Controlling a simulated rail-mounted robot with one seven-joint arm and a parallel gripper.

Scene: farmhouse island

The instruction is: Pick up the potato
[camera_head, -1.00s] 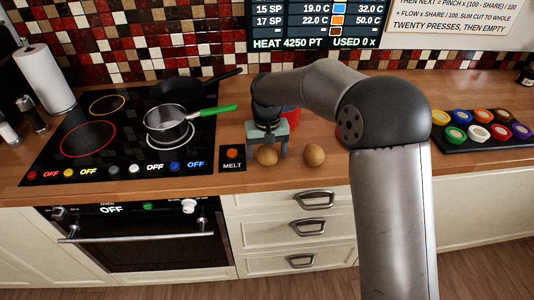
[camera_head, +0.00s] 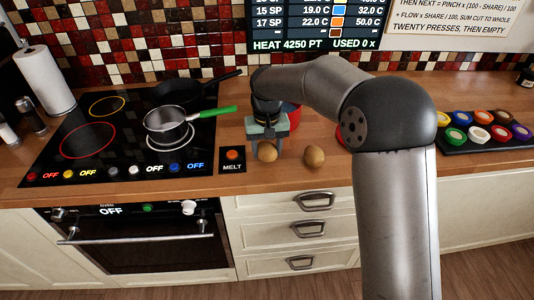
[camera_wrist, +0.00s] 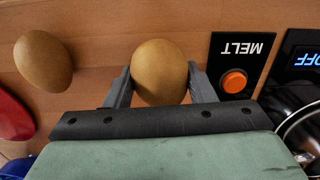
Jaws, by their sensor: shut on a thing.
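A brown, egg-shaped potato (camera_head: 267,153) is at the front of the wooden counter, between the fingers of my gripper (camera_head: 268,146). In the wrist view the potato (camera_wrist: 160,70) has one grey finger against each side, and the gripper (camera_wrist: 160,85) is shut on it. It is on or very close to the counter; I cannot tell if there is a gap beneath it. A second, similar brown potato (camera_head: 314,156) lies apart to the right, and shows at the left in the wrist view (camera_wrist: 43,60).
The MELT button (camera_head: 232,154) is just left of the gripper, beside the black cooktop (camera_head: 110,158) with a green-handled saucepan (camera_head: 168,127). A red and blue item (camera_head: 291,113) is partly hidden behind my arm. A tray of coloured pots (camera_head: 480,148) stands right.

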